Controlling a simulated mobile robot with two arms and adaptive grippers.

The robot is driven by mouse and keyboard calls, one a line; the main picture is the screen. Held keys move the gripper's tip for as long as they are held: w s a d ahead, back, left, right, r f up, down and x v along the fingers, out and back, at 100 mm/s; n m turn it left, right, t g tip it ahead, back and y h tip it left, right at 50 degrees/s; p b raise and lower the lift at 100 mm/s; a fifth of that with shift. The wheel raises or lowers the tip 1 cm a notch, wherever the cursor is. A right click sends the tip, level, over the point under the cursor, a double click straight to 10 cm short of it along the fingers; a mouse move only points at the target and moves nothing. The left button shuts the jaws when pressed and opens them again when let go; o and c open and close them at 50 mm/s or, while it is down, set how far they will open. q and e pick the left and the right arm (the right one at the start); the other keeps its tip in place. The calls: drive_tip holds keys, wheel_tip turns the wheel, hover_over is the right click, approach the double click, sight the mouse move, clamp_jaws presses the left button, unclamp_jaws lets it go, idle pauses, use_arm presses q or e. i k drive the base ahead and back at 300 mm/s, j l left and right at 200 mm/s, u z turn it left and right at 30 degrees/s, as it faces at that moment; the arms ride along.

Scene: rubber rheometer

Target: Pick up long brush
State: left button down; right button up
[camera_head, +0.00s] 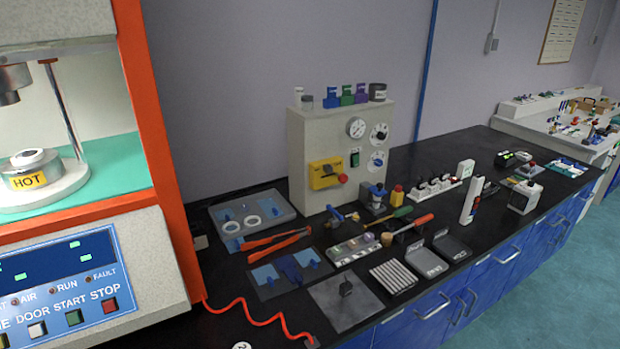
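I cannot single out the long brush with certainty at this size. Two long-handled tools lie on the black bench in front of the beige control box. One has a red-orange handle (412,224), with a small tan piece (387,239) at its lower left end. Neither of my grippers is in view, and nothing is touching these tools.
The orange-framed machine (158,150) stands at the left. The beige control box (343,150) stands behind the tools. Bare bench lies at the right (470,240).

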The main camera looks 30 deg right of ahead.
sight(386, 238)
drive_tip(key=z, duration=1.65)
drive_tip(key=i+l, duration=0.25)
drive_tip(key=l, duration=0.15)
drive_tip(key=i+l+u, duration=0.15)
drive_tip(key=l, duration=0.2)
drive_tip(key=i+l+u, duration=0.3)
drive_tip(key=i+l, duration=0.15)
drive_tip(key=l, duration=0.3)
drive_tip(key=i+l+u, duration=0.1)
drive_tip(key=l, duration=0.3)
drive_tip(key=i+l+u, duration=0.15)
drive_tip(key=l, duration=0.25)
drive_tip(key=i+l+u, duration=0.15)
drive_tip(key=l, duration=0.3)
drive_tip(key=i+l+u, duration=0.15)
drive_tip(key=l, duration=0.3)
drive_tip(key=l+u, duration=0.15)
drive_tip(key=l, duration=0.25)
